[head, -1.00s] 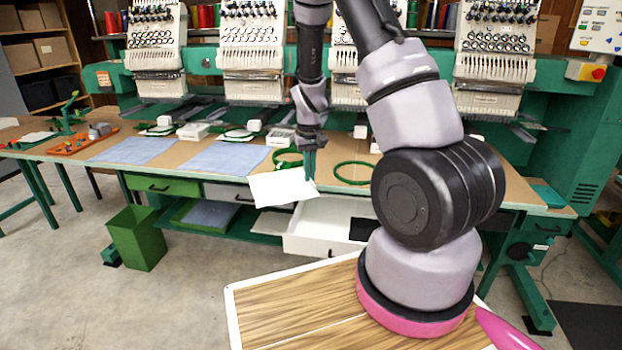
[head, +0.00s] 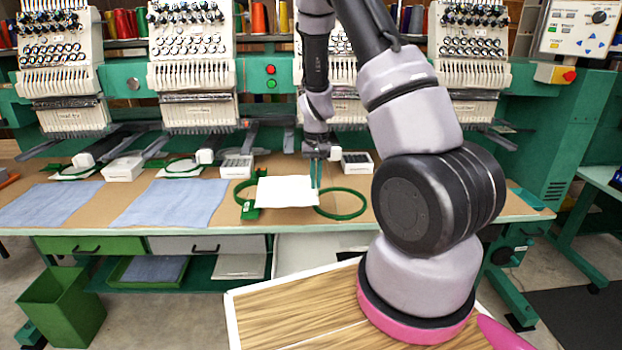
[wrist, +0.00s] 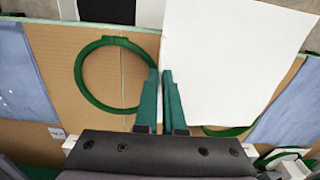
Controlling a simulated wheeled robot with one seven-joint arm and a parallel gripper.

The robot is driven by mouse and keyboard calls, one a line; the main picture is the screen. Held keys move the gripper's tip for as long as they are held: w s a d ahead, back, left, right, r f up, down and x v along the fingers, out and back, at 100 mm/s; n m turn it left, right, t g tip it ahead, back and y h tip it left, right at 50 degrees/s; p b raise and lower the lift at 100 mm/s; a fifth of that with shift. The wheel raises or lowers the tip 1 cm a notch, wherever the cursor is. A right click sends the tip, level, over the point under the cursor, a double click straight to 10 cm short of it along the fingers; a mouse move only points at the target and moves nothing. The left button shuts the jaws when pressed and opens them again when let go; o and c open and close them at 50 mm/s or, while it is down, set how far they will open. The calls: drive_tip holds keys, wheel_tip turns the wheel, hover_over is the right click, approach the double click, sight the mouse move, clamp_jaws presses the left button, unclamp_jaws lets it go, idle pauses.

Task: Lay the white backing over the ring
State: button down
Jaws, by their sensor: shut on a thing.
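The white backing (head: 286,191) is a flat, pale sheet, gripped near one edge and held out level to the left of my gripper (head: 315,178) in the head view. In the wrist view the backing (wrist: 225,60) fills the right of the picture, and my gripper (wrist: 161,75) is shut on its edge. A green ring (head: 343,217) lies bare on the table, right of the sheet. It also shows whole in the wrist view (wrist: 80,82). A second green ring (head: 238,190) with a bracket is partly hidden behind the sheet; only its edge (wrist: 228,132) shows in the wrist view.
The brown worktable (head: 220,222) carries two blue cloths (head: 170,203) and small white boxes (head: 238,166). Embroidery machine heads (head: 193,65) stand along the back. A green bin (head: 62,308) is on the floor at left. A black item (wrist: 107,10) shows beyond the table edge.

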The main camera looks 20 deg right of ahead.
drive_tip(key=s+d+f+m, duration=0.2)
drive_tip(key=d+m, duration=0.3)
drive_tip(key=m, duration=1.1)
hover_over(347, 215)
drive_tip(key=shift+a+f, duration=0.15)
drive_tip(key=shift+f, duration=0.7)
drive_tip(key=shift+f+m, duration=0.35)
drive_tip(key=shift+m, duration=0.05)
drive_tip(key=shift+f, duration=2.45)
drive_tip(key=c, duration=0.9)
unclamp_jaws()
drive_tip(key=shift+c, duration=0.2)
drive_tip(key=shift+r, duration=0.1)
